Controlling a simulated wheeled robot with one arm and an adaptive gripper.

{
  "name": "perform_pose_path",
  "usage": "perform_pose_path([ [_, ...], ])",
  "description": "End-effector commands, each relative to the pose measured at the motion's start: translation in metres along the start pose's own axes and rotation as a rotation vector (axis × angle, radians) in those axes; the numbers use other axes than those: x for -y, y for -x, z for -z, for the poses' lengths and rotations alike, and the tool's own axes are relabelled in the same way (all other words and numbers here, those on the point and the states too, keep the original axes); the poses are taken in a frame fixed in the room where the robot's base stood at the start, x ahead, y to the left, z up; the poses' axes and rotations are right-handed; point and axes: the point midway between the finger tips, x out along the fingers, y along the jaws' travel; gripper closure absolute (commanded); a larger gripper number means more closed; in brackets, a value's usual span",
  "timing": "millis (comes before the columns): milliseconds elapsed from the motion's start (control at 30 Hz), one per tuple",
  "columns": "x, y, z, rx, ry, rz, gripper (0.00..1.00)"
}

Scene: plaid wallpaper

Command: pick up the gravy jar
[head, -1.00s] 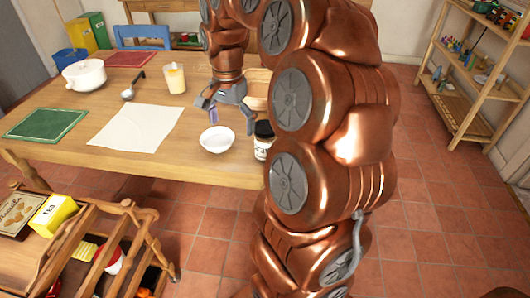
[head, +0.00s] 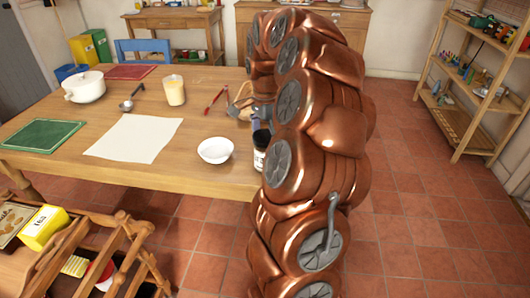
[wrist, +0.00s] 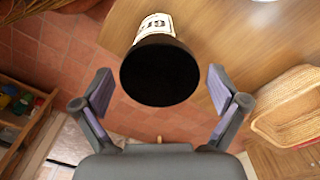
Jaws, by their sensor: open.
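The gravy jar (head: 260,152) stands upright near the table's front edge, just right of the white bowl. It has a black lid and a white label, and my arm partly covers it in the head view. In the wrist view the jar (wrist: 157,62) shows from above, its dark lid between my open fingers with a gap on either side. My gripper (wrist: 160,88) is open and empty, with neither finger touching the jar. In the head view my gripper (head: 256,122) is above the jar, mostly hidden by my arm.
The white bowl (head: 215,151) is close on the jar's left. A wicker basket (wrist: 292,108) lies to the right in the wrist view. The wooden table (head: 200,185) ends just before the jar.

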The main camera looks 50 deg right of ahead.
Motion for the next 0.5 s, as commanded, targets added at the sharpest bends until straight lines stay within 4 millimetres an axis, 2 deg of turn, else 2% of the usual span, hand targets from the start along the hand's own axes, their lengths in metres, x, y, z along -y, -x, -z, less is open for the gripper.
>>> perform_pose_path([
  [300, -0.001, -0.039, -0.001, 0.002, 0.002, -0.002, 0.03],
  [500, -0.001, -0.041, -0.001, 0.001, 0.002, 0.001, 0.03],
])
